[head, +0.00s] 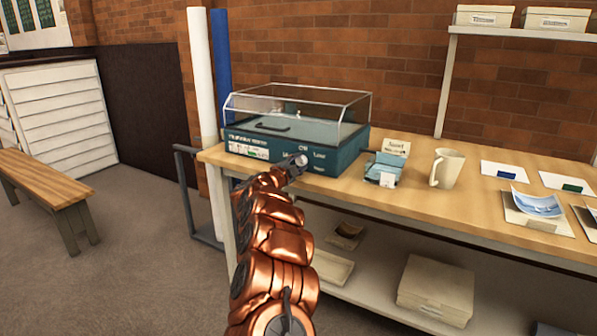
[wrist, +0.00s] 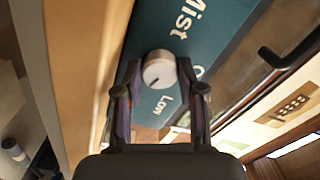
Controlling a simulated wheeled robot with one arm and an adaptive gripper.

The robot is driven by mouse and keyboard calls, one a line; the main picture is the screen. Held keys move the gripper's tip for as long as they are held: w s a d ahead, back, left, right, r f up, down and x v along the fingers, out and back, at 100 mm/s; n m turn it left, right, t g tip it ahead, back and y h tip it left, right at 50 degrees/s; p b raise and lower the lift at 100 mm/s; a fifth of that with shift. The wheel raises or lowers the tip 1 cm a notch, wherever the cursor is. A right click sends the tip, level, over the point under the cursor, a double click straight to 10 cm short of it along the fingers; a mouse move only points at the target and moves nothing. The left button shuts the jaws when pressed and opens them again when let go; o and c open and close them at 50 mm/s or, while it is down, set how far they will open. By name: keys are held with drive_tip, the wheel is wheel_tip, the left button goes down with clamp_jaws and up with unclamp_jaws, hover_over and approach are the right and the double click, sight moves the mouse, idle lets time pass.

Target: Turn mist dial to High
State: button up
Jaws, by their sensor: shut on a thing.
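The mist dial (wrist: 159,70) is a pale grey round knob on the teal front of the humidifier case (head: 340,160). A dark pointer mark shows on its lower left in the wrist view. "Mist" is printed above it, "Low" below it, and another label to its right is partly hidden by a finger. My gripper (wrist: 160,93) has one finger on each side of the dial and is shut on it. In the head view my gripper (head: 297,163) is at the front of the case and covers part of the panel. I cannot read a "High" label.
The case has a clear lid and stands on a wooden table (head: 470,215). Right of it are a small blue box (head: 382,170), a card (head: 396,147), a cream mug (head: 447,168) and several prints. White and blue rolls (head: 203,75) stand behind left.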

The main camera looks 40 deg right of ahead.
drive_tip(key=shift+f+m+b, duration=0.15)
drive_tip(key=shift+m+b, duration=0.5)
drive_tip(key=shift+m, duration=0.25)
drive_tip(key=o, duration=1.1)
drive_tip(key=shift+o, duration=0.2)
